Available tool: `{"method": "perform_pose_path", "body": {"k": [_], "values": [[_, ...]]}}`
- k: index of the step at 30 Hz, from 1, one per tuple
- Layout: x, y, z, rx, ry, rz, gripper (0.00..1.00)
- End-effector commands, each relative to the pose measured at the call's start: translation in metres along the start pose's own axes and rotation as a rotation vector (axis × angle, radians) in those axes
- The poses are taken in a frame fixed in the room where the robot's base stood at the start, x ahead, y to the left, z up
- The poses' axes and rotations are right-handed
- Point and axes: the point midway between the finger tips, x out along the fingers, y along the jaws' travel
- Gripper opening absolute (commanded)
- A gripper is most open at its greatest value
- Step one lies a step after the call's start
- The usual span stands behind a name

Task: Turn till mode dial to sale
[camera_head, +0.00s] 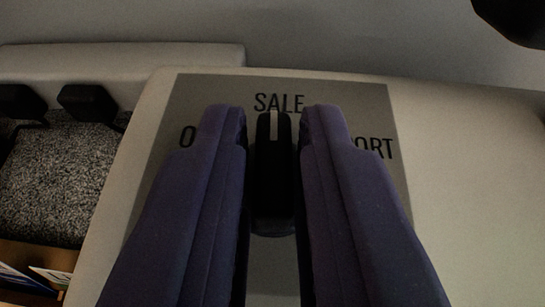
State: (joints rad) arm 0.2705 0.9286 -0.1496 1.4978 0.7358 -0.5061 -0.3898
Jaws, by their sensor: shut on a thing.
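The till mode dial (273,190) is a black knob with a light pointer line on its top. It stands on a grey label plate (185,100) fixed to the pale till (470,180). The pointer line points up the picture at the word SALE (279,102). Part of a word starting with O shows on the left, and "ORT" shows on the right; the rest of both is hidden by my fingers. My gripper (273,130) has its two purple fingers on either side of the dial, shut on it.
On the left are a speckled grey surface (50,180) with black blocky parts (85,102) above it, and a brown compartment (45,255) with papers or cards. A dark rounded object (515,18) is at the top right corner. The till top right of the plate is clear.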

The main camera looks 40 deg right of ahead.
Motion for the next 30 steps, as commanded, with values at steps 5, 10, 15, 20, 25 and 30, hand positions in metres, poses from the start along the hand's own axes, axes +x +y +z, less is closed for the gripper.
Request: {"method": "perform_pose_path", "body": {"k": [5, 10, 15, 20, 25, 30], "values": [[-0.0002, -0.0009, 0.0027, 0.017, -0.008, 0.044, 0.00], [0.0005, -0.0009, 0.0054, 0.024, -0.010, 0.061, 0.00], [0.0011, -0.0005, 0.0070, 0.025, -0.012, 0.063, 0.00], [0.0011, -0.0004, 0.0081, 0.025, -0.014, 0.063, 0.00], [0.0012, -0.0003, 0.0088, 0.024, -0.016, 0.063, 0.38], [0.0013, 0.0003, 0.0092, 0.025, -0.016, 0.063, 0.38]]}}
